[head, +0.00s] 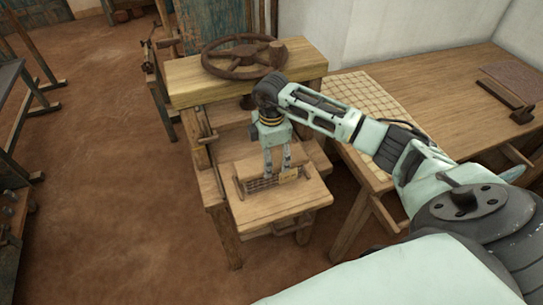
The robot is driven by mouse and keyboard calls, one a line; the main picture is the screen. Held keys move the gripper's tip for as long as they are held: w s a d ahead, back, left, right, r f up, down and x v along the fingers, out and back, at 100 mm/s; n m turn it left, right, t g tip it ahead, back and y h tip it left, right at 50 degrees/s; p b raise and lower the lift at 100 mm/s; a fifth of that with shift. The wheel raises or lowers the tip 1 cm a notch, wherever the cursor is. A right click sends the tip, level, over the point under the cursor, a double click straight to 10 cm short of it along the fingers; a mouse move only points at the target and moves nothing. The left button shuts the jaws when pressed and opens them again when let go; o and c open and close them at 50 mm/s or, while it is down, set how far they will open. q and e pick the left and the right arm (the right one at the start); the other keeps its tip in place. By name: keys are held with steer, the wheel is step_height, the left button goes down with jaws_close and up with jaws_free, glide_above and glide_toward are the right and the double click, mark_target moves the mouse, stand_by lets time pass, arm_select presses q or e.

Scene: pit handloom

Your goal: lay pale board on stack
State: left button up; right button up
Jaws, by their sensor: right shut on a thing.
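The pale board (285,201) is a flat wooden piece low in the front of the wooden press, tilted in the picture. My right gripper (278,172) points down over its middle, with its fingers shut at a dark, grid-like strip on the board. A small yellowish tag shows beside the right fingertip. The stack cannot be made out apart from the board, and whatever lies under the board is hidden. I cannot tell whether the board touches something below. My left gripper is not in view.
The press has a thick top beam (190,83) and a dark handwheel (244,58) close to my right arm. A wooden table (440,93) stands at right, with a gridded cloth (365,95) and a brown slab (517,80) on it.

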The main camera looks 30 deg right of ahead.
steer(key=shift+f, duration=0.1)
steer(key=o, duration=1.3)
steer(key=shift+r, duration=0.3)
step_height(320, 180, up, 12)
steer(key=shift+f+b, duration=0.15)
steer(key=shift+b, duration=0.65)
steer(key=shift+a, duration=0.1)
